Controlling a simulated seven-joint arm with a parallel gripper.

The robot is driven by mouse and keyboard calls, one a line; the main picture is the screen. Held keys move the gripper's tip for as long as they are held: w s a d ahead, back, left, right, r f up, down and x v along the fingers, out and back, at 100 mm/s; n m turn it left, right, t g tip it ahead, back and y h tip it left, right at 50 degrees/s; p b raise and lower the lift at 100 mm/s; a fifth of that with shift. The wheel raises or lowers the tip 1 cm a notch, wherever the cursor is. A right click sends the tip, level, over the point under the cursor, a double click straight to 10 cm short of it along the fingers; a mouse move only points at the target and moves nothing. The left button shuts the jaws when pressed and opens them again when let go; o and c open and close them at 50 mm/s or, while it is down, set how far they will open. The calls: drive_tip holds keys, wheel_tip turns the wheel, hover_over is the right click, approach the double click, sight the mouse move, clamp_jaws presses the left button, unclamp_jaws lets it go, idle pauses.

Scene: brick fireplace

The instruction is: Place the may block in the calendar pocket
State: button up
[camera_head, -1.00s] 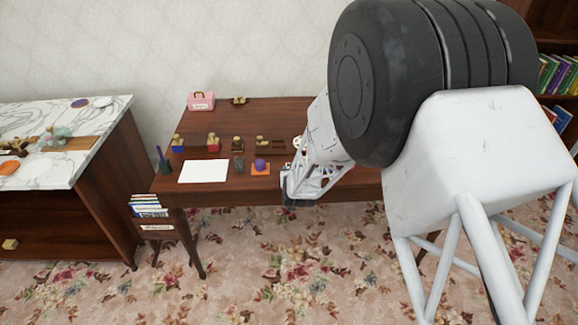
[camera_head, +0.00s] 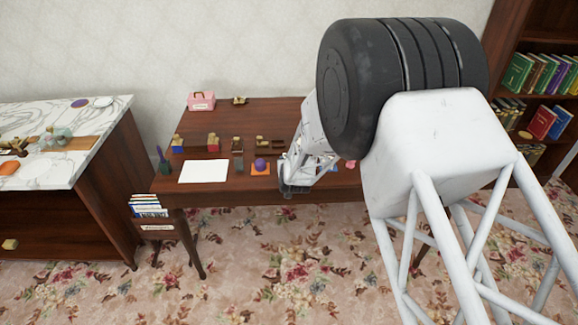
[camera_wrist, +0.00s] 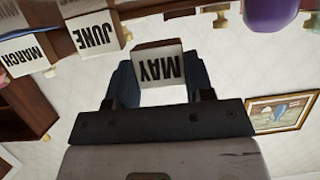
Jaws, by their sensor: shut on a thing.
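My gripper (camera_wrist: 160,85) is shut on the may block (camera_wrist: 160,68), a pale cube with dark "MAY" lettering that appears inverted in the wrist view. The dark fingers press on both sides of it. In the head view my gripper (camera_head: 290,190) hangs near the front edge of the wooden desk (camera_head: 225,196), right of the purple ball; the block cannot be made out there. A small dark wooden holder (camera_head: 270,143) stands farther back on the desk; I cannot tell whether it is the calendar or see its pocket clearly.
The june block (camera_wrist: 93,34) and march block (camera_wrist: 25,53) show left in the wrist view. On the desk are a white sheet (camera_head: 203,171), a purple ball (camera_head: 260,163) on an orange base, a pen cup (camera_head: 165,167) and a pink box (camera_head: 201,101). The desk's back middle is clear.

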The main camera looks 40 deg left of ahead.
drive_tip(key=shift+w+a, duration=0.4)
drive_tip(key=shift+a, duration=0.1)
drive_tip(key=shift+w+a+f, duration=0.1)
drive_tip(key=shift+f, duration=1.5)
drive_tip(key=shift+f, duration=0.2)
drive_tip(key=o, duration=0.9)
drive_tip(key=shift+f+v, duration=0.1)
drive_tip(key=shift+v, duration=1.9)
drive_tip(key=shift+f+v, duration=0.15)
drive_tip(key=shift+v, duration=1.8)
